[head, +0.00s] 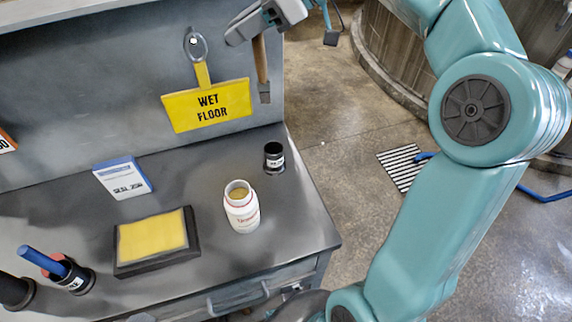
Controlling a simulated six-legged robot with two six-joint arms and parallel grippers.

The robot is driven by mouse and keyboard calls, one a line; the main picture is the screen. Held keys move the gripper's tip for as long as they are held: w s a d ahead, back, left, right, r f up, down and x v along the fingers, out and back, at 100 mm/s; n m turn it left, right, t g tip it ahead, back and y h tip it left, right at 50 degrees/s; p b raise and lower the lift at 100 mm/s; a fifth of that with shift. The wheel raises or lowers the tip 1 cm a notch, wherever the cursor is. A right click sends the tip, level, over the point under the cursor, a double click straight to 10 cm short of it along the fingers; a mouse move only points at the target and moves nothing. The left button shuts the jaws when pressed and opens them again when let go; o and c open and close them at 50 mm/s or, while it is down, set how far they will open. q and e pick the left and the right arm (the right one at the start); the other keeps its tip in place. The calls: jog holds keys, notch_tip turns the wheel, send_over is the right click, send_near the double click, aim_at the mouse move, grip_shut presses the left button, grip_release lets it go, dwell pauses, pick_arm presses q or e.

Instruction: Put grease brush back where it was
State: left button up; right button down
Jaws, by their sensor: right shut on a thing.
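My right gripper (262,27) is at the top centre, shut on the grease brush (262,62). The brush has a wooden handle and a dark grey end that hangs down, in the air right of the yellow sign. A small black cup (274,160) with a white label stands upright on the bench near its right edge, below the brush and apart from it. Its label is too small to read. The cup's opening shows dark, with no tool in it. My left gripper is not in view.
A yellow wet floor sign (208,105) hangs on the back panel. On the bench (300,215) are an open white jar (241,208), a yellow pad in a black tray (122,268), a blue-white box (123,178) and a black holder with a blue-handled tool (75,280).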

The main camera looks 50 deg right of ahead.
jog(key=shift+s+d+f+m+t+b, duration=0.15)
jog(key=shift+s+d+f+t+b, duration=0.15)
jog(key=shift+d, duration=0.2)
jog(key=shift+s+d+f+m+t+b, duration=0.2)
jog(key=shift+d+f, duration=0.1)
jog(key=shift+d, duration=0.15)
jog(key=shift+w+f+b, duration=0.1)
jog(key=shift+f+b, duration=0.35)
jog(key=shift+f, duration=9.5)
jog(key=shift+f+b, duration=0.2)
jog(key=shift+b, duration=0.2)
jog(key=c, duration=0.9)
grip_release()
jog(key=shift+c, duration=0.2)
jog(key=shift+r, duration=0.1)
